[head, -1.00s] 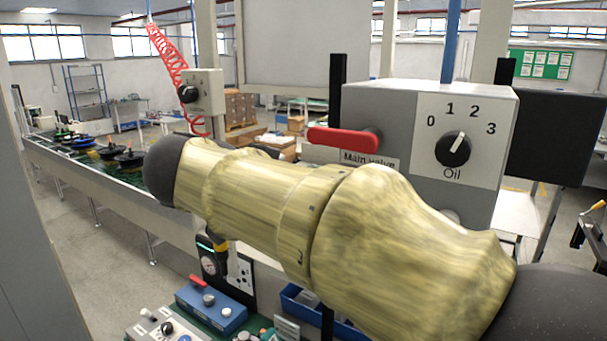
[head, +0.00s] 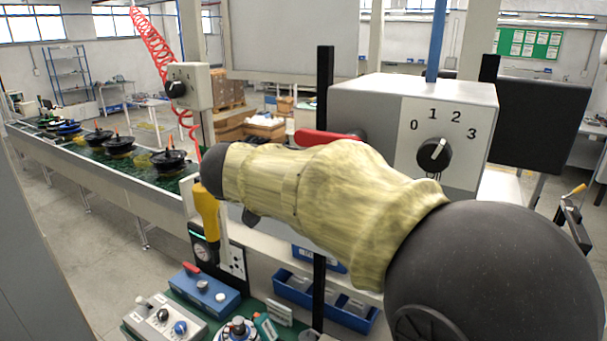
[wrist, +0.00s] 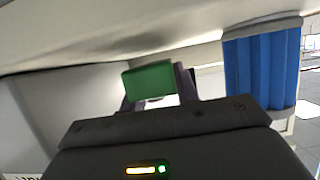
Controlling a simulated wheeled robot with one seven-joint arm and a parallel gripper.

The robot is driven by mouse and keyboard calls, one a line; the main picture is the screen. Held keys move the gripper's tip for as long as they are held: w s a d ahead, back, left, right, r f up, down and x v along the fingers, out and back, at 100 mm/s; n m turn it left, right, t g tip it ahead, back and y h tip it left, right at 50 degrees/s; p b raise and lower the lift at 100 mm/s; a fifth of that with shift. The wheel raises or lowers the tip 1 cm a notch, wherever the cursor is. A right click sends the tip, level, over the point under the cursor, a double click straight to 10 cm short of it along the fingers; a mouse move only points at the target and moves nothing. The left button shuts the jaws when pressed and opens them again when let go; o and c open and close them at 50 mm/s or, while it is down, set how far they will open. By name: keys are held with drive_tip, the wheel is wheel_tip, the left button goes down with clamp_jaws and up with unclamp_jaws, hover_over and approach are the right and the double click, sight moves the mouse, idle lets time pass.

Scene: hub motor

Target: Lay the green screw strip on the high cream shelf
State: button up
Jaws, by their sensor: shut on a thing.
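The green strip (wrist: 150,83) shows end-on as a green block in the wrist view, between the dark fingers of my gripper (wrist: 158,88). My gripper is shut on it and holds it up beneath a pale cream surface (wrist: 90,30) that spans the top of that view. I cannot tell whether this surface is the high cream shelf. In the head view my own arm crosses the middle, and neither my gripper nor the strip can be made out.
A grey valve box with a dial (head: 433,155) and a red handle (head: 325,138) stands close behind my arm. Below are a blue bin (head: 325,300), a blue box (head: 210,292) and a yellow tool (head: 206,212). Blue ribbed material (wrist: 262,70) hangs at right in the wrist view.

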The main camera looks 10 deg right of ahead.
drive_tip(key=shift+s+a+f, duration=0.1)
drive_tip(key=shift+f, duration=0.5)
drive_tip(key=shift+f, duration=0.15)
drive_tip(key=o, duration=1)
drive_tip(key=shift+r, duration=0.2)
drive_tip(key=shift+s+a, duration=0.2)
drive_tip(key=shift+a, duration=0.05)
drive_tip(key=b+v, duration=0.3)
drive_tip(key=v, duration=0.8)
drive_tip(key=shift+s, duration=0.2)
drive_tip(key=shift+a, duration=0.1)
